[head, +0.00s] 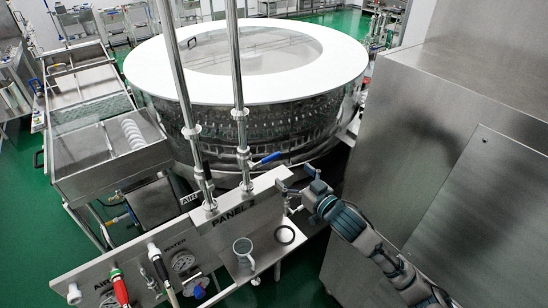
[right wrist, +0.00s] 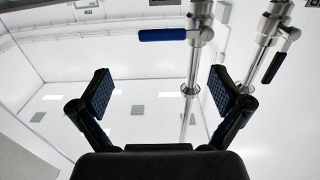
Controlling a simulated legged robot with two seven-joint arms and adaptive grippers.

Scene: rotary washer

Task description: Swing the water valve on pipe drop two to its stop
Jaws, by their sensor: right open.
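Two upright metal pipe drops rise behind the panel: the left pipe (head: 178,85) and the right pipe (head: 238,85). A blue valve lever (head: 264,160) sticks out to the right from the right pipe. My right gripper (head: 297,180) is open and empty, to the right of and a little below that lever, apart from it. I cannot tell which pipe is marked two. My left gripper is not in view.
A large round washer (head: 250,125) is behind. A tall steel cabinet (head: 440,150) fills the right side.

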